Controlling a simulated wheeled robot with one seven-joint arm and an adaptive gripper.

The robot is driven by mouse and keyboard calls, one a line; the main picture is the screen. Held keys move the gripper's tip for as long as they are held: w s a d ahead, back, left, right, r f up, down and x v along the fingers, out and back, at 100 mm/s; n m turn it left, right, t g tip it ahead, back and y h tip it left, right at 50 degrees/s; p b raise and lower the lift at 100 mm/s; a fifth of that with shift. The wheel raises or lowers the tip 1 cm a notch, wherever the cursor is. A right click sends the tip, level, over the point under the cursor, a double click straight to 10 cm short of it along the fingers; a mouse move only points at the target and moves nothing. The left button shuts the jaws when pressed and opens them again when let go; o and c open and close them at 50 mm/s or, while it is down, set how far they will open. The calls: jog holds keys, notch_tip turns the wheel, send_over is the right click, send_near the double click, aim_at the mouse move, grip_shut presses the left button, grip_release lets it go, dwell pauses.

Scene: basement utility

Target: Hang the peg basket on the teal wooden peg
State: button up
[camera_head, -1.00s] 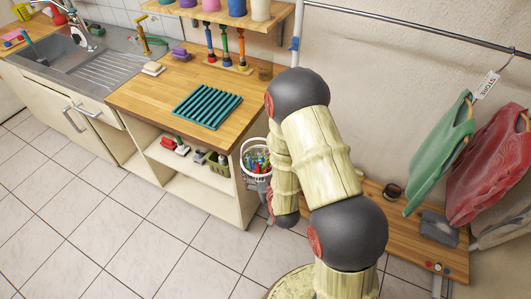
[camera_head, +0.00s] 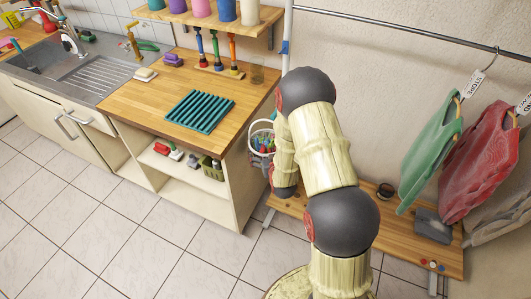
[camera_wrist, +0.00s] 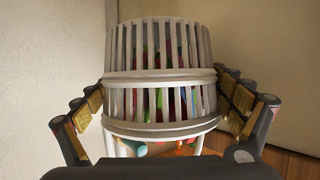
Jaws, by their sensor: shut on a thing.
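The peg basket (camera_head: 262,148) is white and slatted, with coloured pegs inside. In the head view it hangs off the floor beside the right end of the wooden counter, partly hidden by my arm. In the wrist view the basket (camera_wrist: 160,78) fills the middle, and my gripper (camera_wrist: 161,92) is shut on it, with jointed fingers on both sides. Pegs show through its slats. I cannot make out the teal wooden peg in either view; my arm hides part of the wall and bench area.
The wooden counter (camera_head: 150,115) holds a teal slatted rack (camera_head: 200,111). A low wooden bench (camera_head: 395,238) along the wall carries a dark round object and a grey cloth. Green (camera_head: 432,150) and red garments hang from a rail (camera_head: 420,35). The tiled floor in front is clear.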

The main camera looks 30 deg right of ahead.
aim_at(273, 140)
jog(key=shift+w+d+f, duration=0.1)
jog(key=shift+w+d, duration=0.9)
jog(key=shift+d, duration=0.3)
jog(key=shift+w+d+f, duration=0.1)
jog(key=shift+w+d, duration=0.9)
jog(key=shift+d, duration=0.25)
jog(key=shift+w+d+f+b, duration=0.45)
jog(key=shift+d+f+b, duration=0.1)
jog(key=shift+b, duration=0.1)
jog(key=o, duration=1.1)
jog(key=shift+s, duration=0.1)
